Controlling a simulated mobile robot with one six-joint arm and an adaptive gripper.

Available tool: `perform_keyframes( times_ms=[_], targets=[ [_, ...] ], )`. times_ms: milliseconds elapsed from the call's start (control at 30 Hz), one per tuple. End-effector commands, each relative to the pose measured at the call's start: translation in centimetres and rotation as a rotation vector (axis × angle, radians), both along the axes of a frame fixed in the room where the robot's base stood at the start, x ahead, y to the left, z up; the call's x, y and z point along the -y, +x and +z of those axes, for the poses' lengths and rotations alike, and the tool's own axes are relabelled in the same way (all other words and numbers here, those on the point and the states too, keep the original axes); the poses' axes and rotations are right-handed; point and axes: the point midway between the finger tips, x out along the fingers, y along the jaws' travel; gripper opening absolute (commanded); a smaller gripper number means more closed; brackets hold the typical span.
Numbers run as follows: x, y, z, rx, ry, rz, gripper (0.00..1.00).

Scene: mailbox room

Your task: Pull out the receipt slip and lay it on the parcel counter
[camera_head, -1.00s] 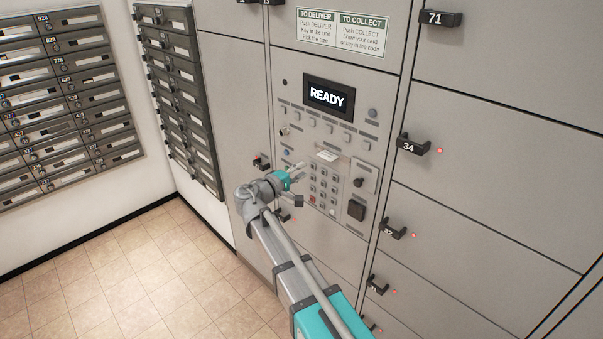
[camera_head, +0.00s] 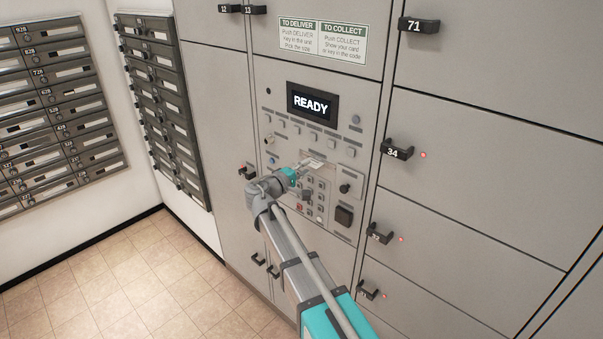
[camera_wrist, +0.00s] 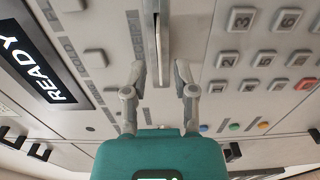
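The receipt slip (camera_head: 316,163) is a small white paper sticking out of the locker panel, below the READY screen and above the keypad. In the wrist view the slip (camera_wrist: 160,45) shows nearly edge-on as a thin pale strip. My gripper (camera_head: 305,171) is at the panel by the slip. In the wrist view my gripper (camera_wrist: 160,70) is open, with one finger on each side of the slip's line and a gap to both. The slip is still in the panel. The parcel counter is not in view.
The panel carries a READY screen (camera_head: 311,102), buttons and a keypad (camera_wrist: 265,58) close to my fingers. Locker doors with black handles (camera_head: 397,150) stand to the right. Mailboxes (camera_head: 165,105) line the left walls. The tiled floor (camera_head: 130,285) at lower left is clear.

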Motion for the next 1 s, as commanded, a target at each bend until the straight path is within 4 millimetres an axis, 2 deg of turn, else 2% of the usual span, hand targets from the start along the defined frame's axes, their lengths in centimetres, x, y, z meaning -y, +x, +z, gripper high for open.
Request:
perform_keyframes(
  times_ms=[400,833,867,1000],
  targets=[
    [1.6,2.2,0.0,0.0,0.0,0.0,0.36],
    [1.8,2.4,0.0,0.0,0.0,0.001,0.36],
    [1.8,2.4,0.0,0.0,0.0,0.001,0.34],
    [1.8,2.4,0.0,0.0,0.0,0.001,0.08]
  ],
)
